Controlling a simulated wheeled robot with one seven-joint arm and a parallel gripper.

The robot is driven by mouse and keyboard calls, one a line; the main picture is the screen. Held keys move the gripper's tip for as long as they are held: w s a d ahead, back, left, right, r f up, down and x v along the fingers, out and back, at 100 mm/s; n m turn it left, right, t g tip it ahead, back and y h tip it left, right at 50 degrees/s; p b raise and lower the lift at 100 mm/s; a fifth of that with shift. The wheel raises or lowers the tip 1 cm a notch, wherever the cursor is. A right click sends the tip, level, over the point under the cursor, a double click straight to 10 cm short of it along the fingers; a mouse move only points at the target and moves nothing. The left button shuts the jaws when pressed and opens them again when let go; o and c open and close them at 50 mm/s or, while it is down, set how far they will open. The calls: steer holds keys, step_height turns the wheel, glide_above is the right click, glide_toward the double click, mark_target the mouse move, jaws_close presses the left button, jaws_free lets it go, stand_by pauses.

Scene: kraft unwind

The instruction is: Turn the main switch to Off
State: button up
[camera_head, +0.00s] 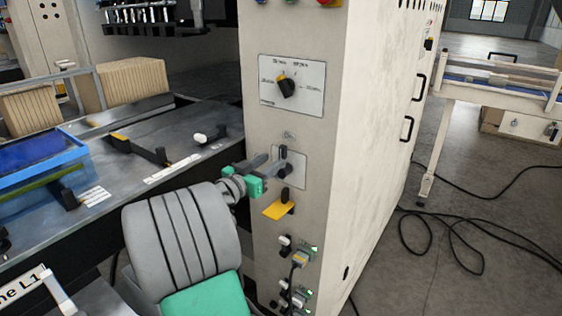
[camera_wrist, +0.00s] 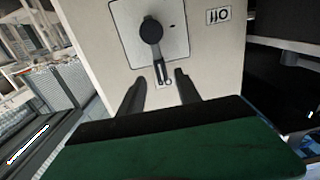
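A black rotary switch (camera_head: 284,153) sits on a small grey plate (camera_head: 299,172) on the front of the cream cabinet. A small label is above it, too small to read surely. In the wrist view the switch's round hub (camera_wrist: 151,30) has a handle (camera_wrist: 163,72) pointing down in the picture. My gripper (camera_head: 266,165) is in front of the plate, partly covering it. In the wrist view my gripper (camera_wrist: 160,82) is open, its two dark fingers apart on either side of the handle's end. Contact with the handle cannot be told.
Above is a selector knob (camera_head: 286,86) on a white plate. Below are a yellow-plated switch (camera_head: 279,207) and several lit plugs or switches (camera_head: 298,257). A machine bed (camera_head: 190,140) lies left of the cabinet (camera_head: 350,130). Black cables (camera_head: 440,235) lie on the floor at right.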

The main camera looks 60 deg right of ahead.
mark_target(281, 154)
steer(key=d, duration=0.4)
steer(key=s+d+p, duration=0.1)
steer(key=d, duration=0.1)
steer(key=shift+d, duration=0.15)
steer(key=shift+c, duration=0.2)
jaws_close()
stand_by(0.8)
